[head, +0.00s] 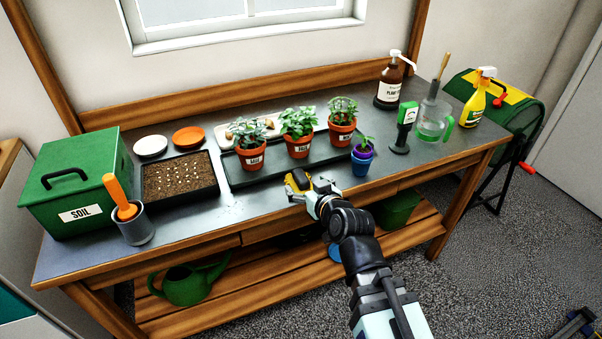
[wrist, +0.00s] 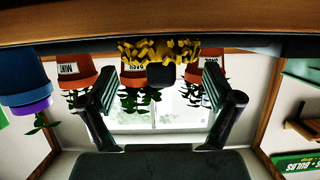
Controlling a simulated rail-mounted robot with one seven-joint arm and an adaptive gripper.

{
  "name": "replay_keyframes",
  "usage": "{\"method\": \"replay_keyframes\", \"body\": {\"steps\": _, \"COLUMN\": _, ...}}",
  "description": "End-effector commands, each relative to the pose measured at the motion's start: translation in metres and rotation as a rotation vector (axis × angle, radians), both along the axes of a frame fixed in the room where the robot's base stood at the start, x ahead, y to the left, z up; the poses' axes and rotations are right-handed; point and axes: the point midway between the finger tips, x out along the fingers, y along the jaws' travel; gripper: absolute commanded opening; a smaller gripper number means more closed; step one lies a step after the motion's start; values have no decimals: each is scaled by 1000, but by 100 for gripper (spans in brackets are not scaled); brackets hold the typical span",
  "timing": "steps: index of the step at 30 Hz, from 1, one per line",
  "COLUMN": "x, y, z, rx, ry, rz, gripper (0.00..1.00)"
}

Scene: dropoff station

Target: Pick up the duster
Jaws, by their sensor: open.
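The duster (head: 297,181), with yellow bristles and a dark part, lies at the front edge of the bench, before the potted plants. My gripper (head: 310,189) is open just in front of it, at about bench height. In the upside-down wrist view, the duster's yellow bristles (wrist: 158,49) show ahead, centred between the two spread fingers (wrist: 160,84). I see nothing held between the fingers. How far the fingertips reach past the duster's sides cannot be told.
Potted herbs (head: 299,148) stand on a dark tray right behind the duster. A small blue pot (head: 361,166) with a seedling stands to the right. A seed tray (head: 180,178) and a green soil box (head: 72,180) are left. The bench's front edge (head: 215,243) lies below.

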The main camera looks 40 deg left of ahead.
Motion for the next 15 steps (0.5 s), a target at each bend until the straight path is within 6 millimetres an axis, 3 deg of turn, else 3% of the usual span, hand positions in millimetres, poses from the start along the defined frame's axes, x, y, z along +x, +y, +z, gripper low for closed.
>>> {"method": "replay_keyframes", "body": {"steps": 15, "x": 10, "y": 15, "z": -6, "rx": -1, "ry": 0, "rz": -3, "gripper": 90}}
